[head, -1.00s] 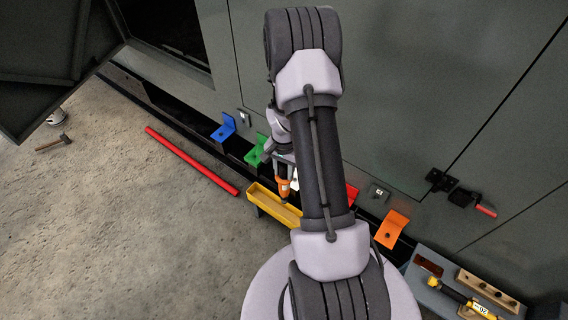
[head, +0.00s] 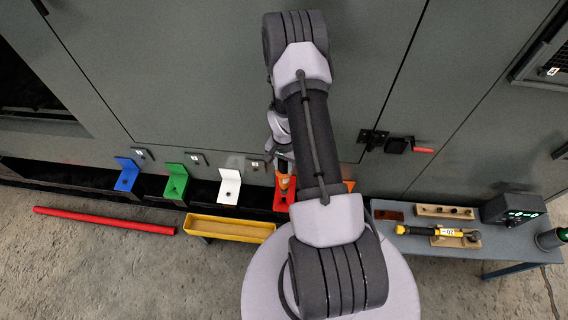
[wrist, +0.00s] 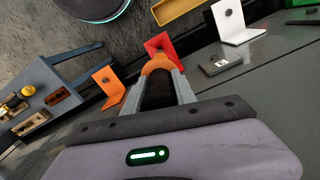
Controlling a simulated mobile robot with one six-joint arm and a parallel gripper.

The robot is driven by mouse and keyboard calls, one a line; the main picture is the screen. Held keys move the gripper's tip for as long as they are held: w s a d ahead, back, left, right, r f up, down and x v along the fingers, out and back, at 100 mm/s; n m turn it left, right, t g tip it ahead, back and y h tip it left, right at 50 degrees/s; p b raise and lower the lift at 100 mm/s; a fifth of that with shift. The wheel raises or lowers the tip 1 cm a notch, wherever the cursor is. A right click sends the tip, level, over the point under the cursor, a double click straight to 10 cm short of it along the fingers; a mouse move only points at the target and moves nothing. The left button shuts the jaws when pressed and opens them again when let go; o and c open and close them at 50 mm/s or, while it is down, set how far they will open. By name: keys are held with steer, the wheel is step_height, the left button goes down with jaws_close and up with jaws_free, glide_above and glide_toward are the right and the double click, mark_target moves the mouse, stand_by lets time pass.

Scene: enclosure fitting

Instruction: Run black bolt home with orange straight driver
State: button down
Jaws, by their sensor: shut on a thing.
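My gripper (wrist: 166,92) is shut on the orange straight driver (wrist: 157,66), which points away from the wrist. In the head view the driver (head: 285,184) hangs tip down in front of the red bracket (head: 280,199). In the wrist view the red bracket (wrist: 155,44) lies just beyond the driver, which covers part of it. I cannot tell whether the driver touches it. The black bolt cannot be made out for certain. Dark round spots show on the white bracket (head: 229,186) and the orange bracket (wrist: 108,85), too small to tell as bolts or holes.
Green (head: 176,182) and blue (head: 127,175) brackets stand farther left along the cabinet. A yellow tray (head: 230,229) and a red bar (head: 100,219) lie in front. At right, a bench (head: 388,228) holds a yellow-black tool (head: 420,231) and a wooden rack (head: 430,210).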

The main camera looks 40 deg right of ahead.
mark_target(284, 174)
steer(key=shift+f+b, duration=1.75)
steer(key=shift+f, duration=1)
steer(key=shift+f+b, duration=1.5)
steer(key=shift+b, duration=0.6)
stand_by(0.9)
steer(key=shift+a, duration=0.1)
steer(key=shift+r+p, duration=1.8)
steer(key=shift+r, duration=1.2)
